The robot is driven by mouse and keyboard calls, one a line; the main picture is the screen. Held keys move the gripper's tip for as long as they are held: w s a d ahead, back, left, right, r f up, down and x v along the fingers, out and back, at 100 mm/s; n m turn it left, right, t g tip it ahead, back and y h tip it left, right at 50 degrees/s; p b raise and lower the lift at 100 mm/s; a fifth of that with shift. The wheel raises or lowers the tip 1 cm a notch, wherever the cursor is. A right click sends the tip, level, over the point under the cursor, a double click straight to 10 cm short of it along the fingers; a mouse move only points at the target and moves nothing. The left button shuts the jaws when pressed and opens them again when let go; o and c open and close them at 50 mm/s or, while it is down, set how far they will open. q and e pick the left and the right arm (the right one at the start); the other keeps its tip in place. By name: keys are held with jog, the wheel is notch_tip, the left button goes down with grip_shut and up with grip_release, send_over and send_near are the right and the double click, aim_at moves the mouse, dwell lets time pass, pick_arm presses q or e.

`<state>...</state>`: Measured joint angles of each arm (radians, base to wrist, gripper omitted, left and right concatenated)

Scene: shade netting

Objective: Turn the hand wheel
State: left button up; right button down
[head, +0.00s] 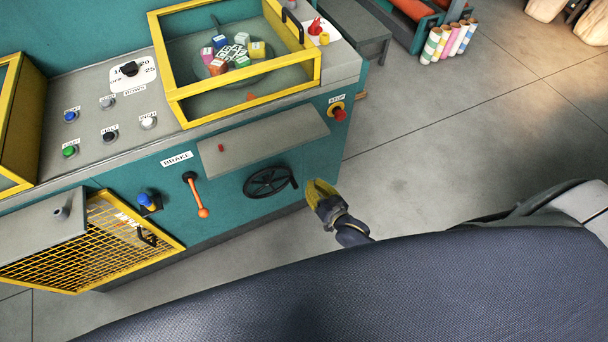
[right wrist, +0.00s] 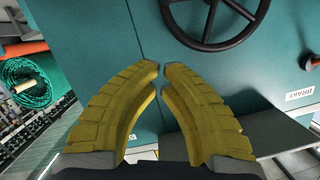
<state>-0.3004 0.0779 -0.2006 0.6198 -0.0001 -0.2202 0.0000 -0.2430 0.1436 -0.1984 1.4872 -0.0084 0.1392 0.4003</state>
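The hand wheel (head: 268,182) is a black spoked wheel on the teal front panel of the machine, with a small handle at its right rim. In the right wrist view its rim and spokes (right wrist: 210,44) show at the top, cut off by the frame edge. My right gripper (head: 316,187) has yellow fingers and is just right of the wheel, apart from it. In the right wrist view its fingertips (right wrist: 161,68) nearly meet, with only a thin gap and nothing between them. My left gripper is not in view.
A grey ledge (head: 262,140) juts out above the wheel. The orange-tipped brake lever (head: 196,195) is left of it, and a red stop button (head: 339,114) is up to the right. A yellow mesh guard (head: 85,250) is at lower left. Open floor (head: 430,170) lies to the right.

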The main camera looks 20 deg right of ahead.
jog(key=w+a+f, duration=0.3)
jog(key=w+f, duration=0.2)
jog(key=w, duration=0.3)
jog(key=shift+w+f, duration=0.2)
jog(key=shift+f, duration=0.2)
jog(key=shift+a, duration=0.1)
